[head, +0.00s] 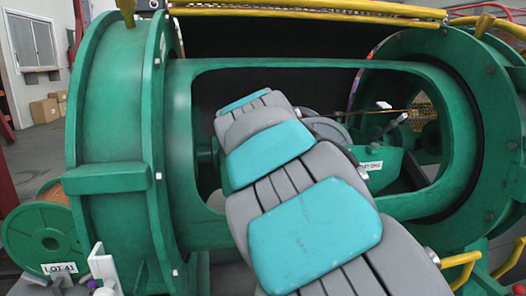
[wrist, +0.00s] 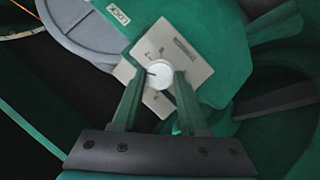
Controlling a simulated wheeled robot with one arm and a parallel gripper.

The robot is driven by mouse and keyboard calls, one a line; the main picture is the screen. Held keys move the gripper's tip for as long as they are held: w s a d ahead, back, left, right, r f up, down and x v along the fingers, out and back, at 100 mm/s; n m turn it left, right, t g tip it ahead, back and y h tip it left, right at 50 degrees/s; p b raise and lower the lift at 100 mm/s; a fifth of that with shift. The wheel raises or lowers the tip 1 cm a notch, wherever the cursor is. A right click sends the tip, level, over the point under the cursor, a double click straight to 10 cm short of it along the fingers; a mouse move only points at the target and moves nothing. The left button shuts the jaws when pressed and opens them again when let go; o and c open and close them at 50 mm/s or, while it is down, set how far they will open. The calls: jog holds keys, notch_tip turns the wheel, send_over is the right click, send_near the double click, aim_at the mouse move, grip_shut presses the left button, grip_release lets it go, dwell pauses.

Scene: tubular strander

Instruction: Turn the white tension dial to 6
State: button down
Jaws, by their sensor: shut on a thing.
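The white tension dial (wrist: 158,74) is a small round knob with a dark pointer mark, seen in the wrist view. It sits on a pale plate (wrist: 185,62) with small markings, which are too small to read. My gripper (wrist: 158,82) has its two fingers on either side of the dial and is shut on it. The fingers hide part of the plate. In the head view my arm reaches into the opening of the green machine, and it hides the dial and my gripper.
The plate is on a green housing (wrist: 220,30) with a white label (wrist: 118,17). A grey round part (wrist: 85,20) is close by at upper left. In the head view, the green frame (head: 180,130) of the machine surrounds the opening. A spool (head: 45,240) stands at lower left.

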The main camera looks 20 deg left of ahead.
jog(key=shift+m, duration=0.5)
dwell(0.3)
jog(key=shift+c, duration=2.2)
grip_release()
jog(key=v, duration=0.7)
jog(key=shift+s+d+r, duration=0.25)
jog(key=shift+r, duration=0.1)
